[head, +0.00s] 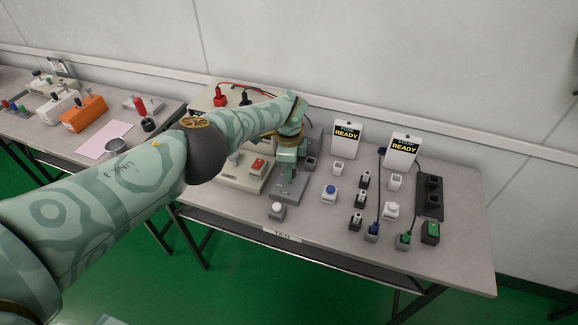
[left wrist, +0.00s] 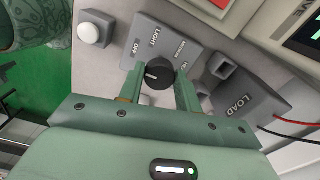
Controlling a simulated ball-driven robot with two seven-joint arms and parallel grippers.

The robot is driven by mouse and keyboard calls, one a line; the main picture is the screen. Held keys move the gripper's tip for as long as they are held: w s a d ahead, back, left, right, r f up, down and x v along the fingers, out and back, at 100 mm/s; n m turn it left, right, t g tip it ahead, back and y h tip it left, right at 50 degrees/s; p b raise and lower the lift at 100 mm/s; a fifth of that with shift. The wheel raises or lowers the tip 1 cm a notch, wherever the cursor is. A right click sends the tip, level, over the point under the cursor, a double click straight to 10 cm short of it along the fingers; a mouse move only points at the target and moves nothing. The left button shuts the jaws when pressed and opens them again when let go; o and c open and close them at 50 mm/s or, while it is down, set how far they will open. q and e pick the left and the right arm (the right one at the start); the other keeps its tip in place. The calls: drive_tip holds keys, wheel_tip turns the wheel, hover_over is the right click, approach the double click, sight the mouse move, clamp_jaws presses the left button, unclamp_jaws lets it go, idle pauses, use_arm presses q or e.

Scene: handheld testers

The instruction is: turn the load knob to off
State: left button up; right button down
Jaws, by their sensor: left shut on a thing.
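The black load knob (left wrist: 159,74) sits on a grey panel (left wrist: 176,35) lettered OFF, LIGHT, MEDIUM and a partly hidden fourth word. A white mark on the knob faces left in the left wrist view; I cannot tell exactly which word it lines up with. My left gripper (left wrist: 160,88) is shut on the knob, one finger on each side. In the head view my left gripper (head: 287,168) reaches down over the grey panel (head: 290,190), and the knob is hidden there. My right gripper is not in view.
A white push button (head: 277,208) stands in front of the panel, and a red rocker switch (head: 258,164) is to its left. A grey block lettered LOAD (left wrist: 245,100) is close by. Two READY signs (head: 347,137) and several small testers stand to the right.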

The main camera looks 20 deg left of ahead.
use_arm(q)
drive_tip(key=shift+w+r, duration=0.1)
drive_tip(key=o, duration=1)
wheel_tip(320, 180, up, 16)
drive_tip(key=p, duration=0.7)
drive_tip(key=shift+r+p, duration=0.15)
drive_tip(key=shift+p, duration=0.25)
